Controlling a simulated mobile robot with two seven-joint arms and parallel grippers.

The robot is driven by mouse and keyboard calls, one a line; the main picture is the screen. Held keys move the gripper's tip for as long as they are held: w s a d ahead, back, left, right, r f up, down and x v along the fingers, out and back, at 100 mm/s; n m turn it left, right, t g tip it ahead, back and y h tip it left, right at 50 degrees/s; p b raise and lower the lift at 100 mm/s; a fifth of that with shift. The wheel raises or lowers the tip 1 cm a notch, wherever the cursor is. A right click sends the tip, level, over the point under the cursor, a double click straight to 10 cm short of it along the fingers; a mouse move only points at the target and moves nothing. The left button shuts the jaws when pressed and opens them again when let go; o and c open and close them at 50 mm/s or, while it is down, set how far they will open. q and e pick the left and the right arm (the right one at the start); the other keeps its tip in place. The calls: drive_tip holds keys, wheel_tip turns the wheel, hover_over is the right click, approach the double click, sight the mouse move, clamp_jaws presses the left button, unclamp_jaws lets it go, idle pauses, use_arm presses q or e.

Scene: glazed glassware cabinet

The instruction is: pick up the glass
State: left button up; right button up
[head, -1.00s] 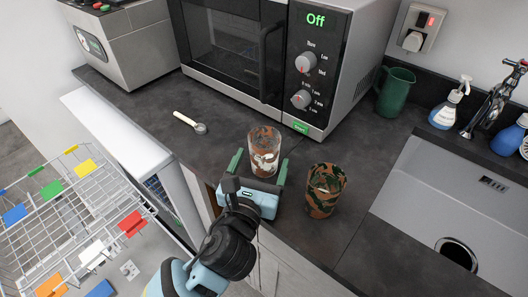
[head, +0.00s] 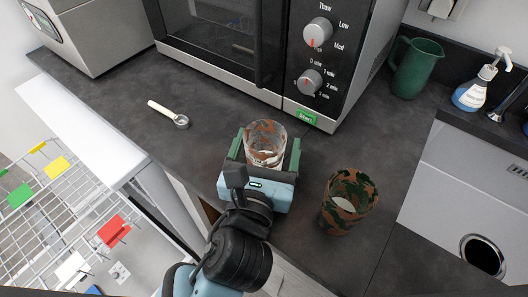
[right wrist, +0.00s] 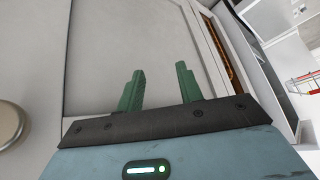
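A clear glass with brown and white patches (head: 265,140) stands upright on the dark counter in the head view. My left gripper (head: 266,147) is open, with one green finger on each side of the glass. Small gaps seem to show between the fingers and the glass. Part of its lower side is hidden behind the gripper body. A camouflage-patterned cup (head: 349,203) stands upright to the right of my left gripper. In the right wrist view my right gripper (right wrist: 160,72) is open and empty, before a pale cabinet panel.
A microwave (head: 225,50) stands behind the glass. A measuring spoon (head: 168,114) lies to the left. A green jug (head: 415,68), soap bottle (head: 478,85) and sink (head: 455,195) are at right. An open dishwasher rack (head: 60,225) is at lower left.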

use_arm(q)
drive_tip(key=c, duration=1.2)
drive_tip(key=shift+o, duration=0.2)
